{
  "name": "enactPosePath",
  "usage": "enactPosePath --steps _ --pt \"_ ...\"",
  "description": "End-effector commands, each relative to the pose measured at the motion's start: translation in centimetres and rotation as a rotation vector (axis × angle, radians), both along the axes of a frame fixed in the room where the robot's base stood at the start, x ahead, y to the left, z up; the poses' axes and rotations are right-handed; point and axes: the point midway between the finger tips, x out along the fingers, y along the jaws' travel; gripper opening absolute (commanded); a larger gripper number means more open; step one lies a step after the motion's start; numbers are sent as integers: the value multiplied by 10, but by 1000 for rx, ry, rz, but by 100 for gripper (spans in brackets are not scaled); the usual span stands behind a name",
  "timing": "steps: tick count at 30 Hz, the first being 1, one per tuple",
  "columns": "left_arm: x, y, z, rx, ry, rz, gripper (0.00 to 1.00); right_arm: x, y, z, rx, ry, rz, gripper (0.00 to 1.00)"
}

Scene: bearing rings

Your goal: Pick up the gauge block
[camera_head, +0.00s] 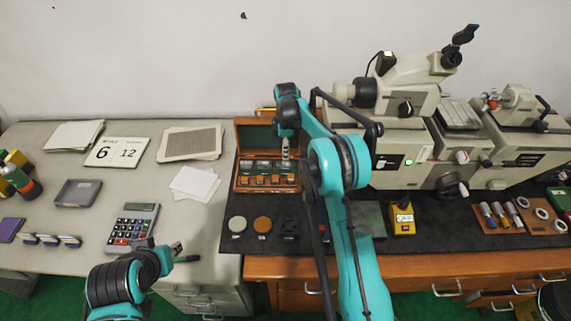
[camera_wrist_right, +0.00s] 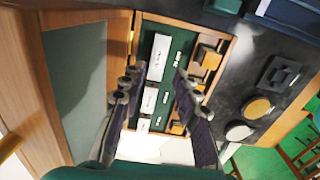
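The gauge blocks are small pale metal pieces in a green-lined wooden box (camera_head: 237,181) with its lid up, near the middle of the bench. In the right wrist view, one gauge block (camera_wrist_right: 177,59) and another (camera_wrist_right: 165,97) lie beside white labels (camera_wrist_right: 158,57). I cannot tell which one the task means. My right gripper (camera_head: 285,153) points down over the box; in its wrist view its two fingers (camera_wrist_right: 158,85) are apart with nothing seen held between them. My left gripper (camera_head: 177,249) is low at the left, near the calculator, its finger opening unclear.
A calculator (camera_head: 132,223), papers (camera_head: 195,183) and a calendar card (camera_head: 117,152) lie on the left desk. Grey measuring machines (camera_head: 400,150) stand right of the box. Round discs (camera_head: 262,224) and a yellow device (camera_head: 403,219) lie in front on the dark mat.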

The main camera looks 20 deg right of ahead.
Motion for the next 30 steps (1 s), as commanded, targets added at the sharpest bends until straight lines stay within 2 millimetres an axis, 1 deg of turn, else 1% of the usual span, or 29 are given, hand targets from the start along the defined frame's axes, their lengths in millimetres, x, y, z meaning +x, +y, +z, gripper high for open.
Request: enactPosePath --steps 1,7,12,15,22,25,26,30 --pt "0 0 -3 0 0 0 31 0 0 -8 0 0 -1 31" --pt "0 0 -8 0 0 0 31 1 0 -27 0 -1 -2 31" --pt "0 0 -16 0 0 0 31 3 1 -54 0 -1 -2 31" --pt "0 0 -18 0 0 0 31 3 1 -65 -1 -2 -2 31" --pt "0 0 -17 0 0 0 31 3 1 -66 -1 -2 -3 31" --pt "0 0 -17 0 0 0 31 3 1 -65 -1 -2 -3 5" --pt "0 0 -17 0 0 0 31 3 1 -65 -1 -2 -3 0" --pt "0 0 -17 0 0 0 31 3 1 -65 -1 -2 -3 0"
